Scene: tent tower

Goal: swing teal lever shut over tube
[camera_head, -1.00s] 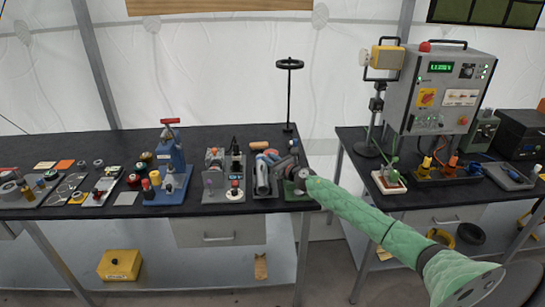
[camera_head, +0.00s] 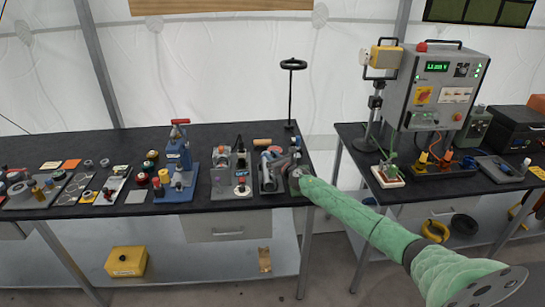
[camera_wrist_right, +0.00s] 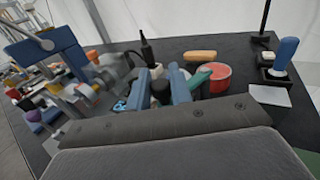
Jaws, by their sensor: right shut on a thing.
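My right gripper (camera_head: 272,157) is at the right end of the dark bench, over the grey fixtures. In the right wrist view its two blue fingers (camera_wrist_right: 162,89) stand a little apart with a dark piece between them. The teal lever (camera_wrist_right: 199,76) sticks out from behind the right-hand finger, towards a red round part (camera_wrist_right: 217,78). The dark piece seems to be the lever's grip, but the finger hides the join. I cannot make out the tube or how far the lever is from it. My left gripper is not in view.
A blue press (camera_head: 178,168) and a grey fixture (camera_head: 221,180) stand left of the gripper. An orange-brown cylinder (camera_wrist_right: 200,56) lies behind it. A black stand (camera_head: 291,95) rises at the bench's back right. A gap separates this bench from the instrument bench (camera_head: 395,205).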

